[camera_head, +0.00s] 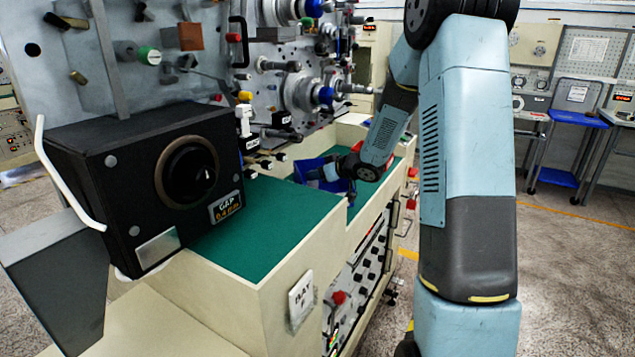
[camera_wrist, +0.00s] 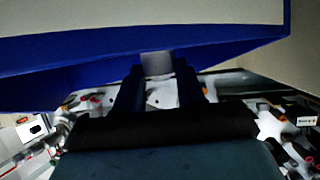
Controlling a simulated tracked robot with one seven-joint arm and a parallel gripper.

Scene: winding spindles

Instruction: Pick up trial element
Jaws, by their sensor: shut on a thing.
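My gripper (camera_head: 334,172) is at the far part of the green-topped bench, low beside a blue bin (camera_head: 308,166). In the wrist view its two dark fingers (camera_wrist: 158,70) point toward the blue bin's wall (camera_wrist: 60,62). A small pale grey piece (camera_wrist: 157,64) sits between the fingertips, and the gripper is shut on it. I cannot tell for sure whether this piece is the trial element. The head view is too small to show what is held.
A black box with a dial and a gap label (camera_head: 190,172) stands on the near bench. The green bench top (camera_head: 265,235) is bare in front of it. A grey panel (camera_head: 150,80) with spindles and knobs rises behind. Blue-topped tables (camera_head: 578,117) stand at far right.

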